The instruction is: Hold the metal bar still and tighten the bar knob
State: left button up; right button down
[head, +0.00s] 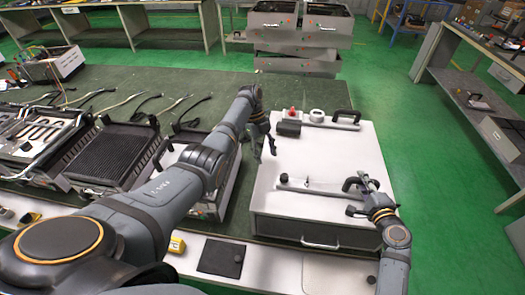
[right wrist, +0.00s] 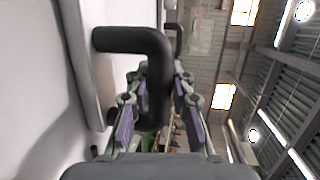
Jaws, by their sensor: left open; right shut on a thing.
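A pale metal bar (head: 318,187) lies across the front part of the white-topped unit (head: 345,215). A small dark knob (head: 283,178), seemingly the bar knob, sits at its left end. A black bent handle (head: 350,183) stands at the right end. My right gripper (head: 364,190) is shut on this handle; in the right wrist view the handle (right wrist: 152,75) passes between the purple-padded fingers (right wrist: 155,125). My left gripper (head: 262,143) is open and empty over the unit's left edge, behind and left of the knob, apart from it.
Black grill units (head: 115,155) and loose cables crowd the table to the left. The middle of the white top is clear.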

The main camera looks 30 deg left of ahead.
pick_arm(q)
jog(key=shift+w+a, duration=0.2)
jog(key=shift+a, duration=0.25)
jog(key=shift+w+a, duration=0.2)
jog(key=shift+a, duration=0.25)
pick_arm(e)
jog(key=c, duration=1.1)
grip_release()
